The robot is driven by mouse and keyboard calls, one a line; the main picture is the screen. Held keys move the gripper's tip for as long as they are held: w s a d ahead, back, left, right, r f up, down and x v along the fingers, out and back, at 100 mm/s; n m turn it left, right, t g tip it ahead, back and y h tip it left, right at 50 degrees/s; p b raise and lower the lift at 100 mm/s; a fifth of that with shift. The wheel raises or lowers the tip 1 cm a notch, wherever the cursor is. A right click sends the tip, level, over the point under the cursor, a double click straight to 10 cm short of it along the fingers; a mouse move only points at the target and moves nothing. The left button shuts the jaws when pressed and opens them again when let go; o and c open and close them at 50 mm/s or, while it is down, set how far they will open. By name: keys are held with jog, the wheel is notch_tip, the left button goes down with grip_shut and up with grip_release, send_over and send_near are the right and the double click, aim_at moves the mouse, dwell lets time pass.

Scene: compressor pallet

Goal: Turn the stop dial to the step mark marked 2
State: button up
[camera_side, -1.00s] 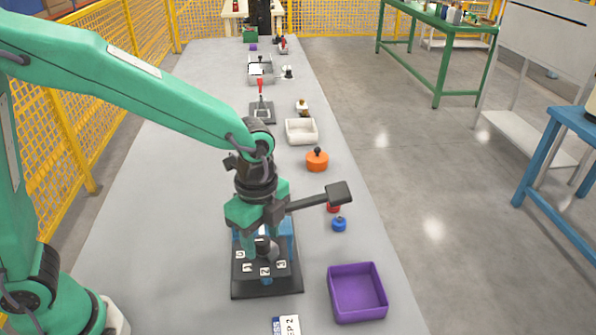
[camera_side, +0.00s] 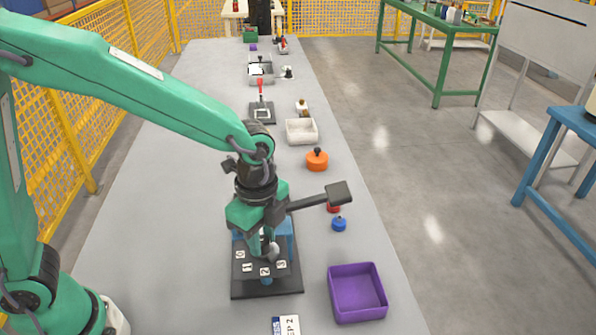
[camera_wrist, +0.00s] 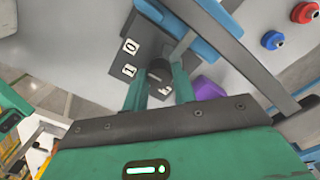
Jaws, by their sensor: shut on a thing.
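The stop dial stands on a dark plate (camera_side: 288,289) on the grey bench, with white step marks 0, 1, 2 (camera_side: 265,272) and 3 along its front. My gripper (camera_side: 267,250) points down at the dial in the side view. Its fingers are shut on the dark knob (camera_wrist: 158,72), which shows between the two green fingers in the wrist view. Marks 0 (camera_wrist: 130,46) and 1 show beside the knob there, with another mark partly hidden by the fingers. I cannot tell which mark the dial points to. A card (camera_side: 287,325) ending in "P 2" lies in front.
A purple bin (camera_side: 357,292) stands right of the dial. A blue knobbed piece (camera_side: 339,224), a red piece (camera_side: 333,208) and an orange piece (camera_side: 317,161) sit along the right edge. A white bin (camera_side: 301,131) is farther back. The bench left of the dial is clear.

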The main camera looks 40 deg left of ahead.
jog(key=n, duration=1.7)
jog(key=shift+r, duration=0.1)
dwell(0.4)
jog(key=o, duration=1)
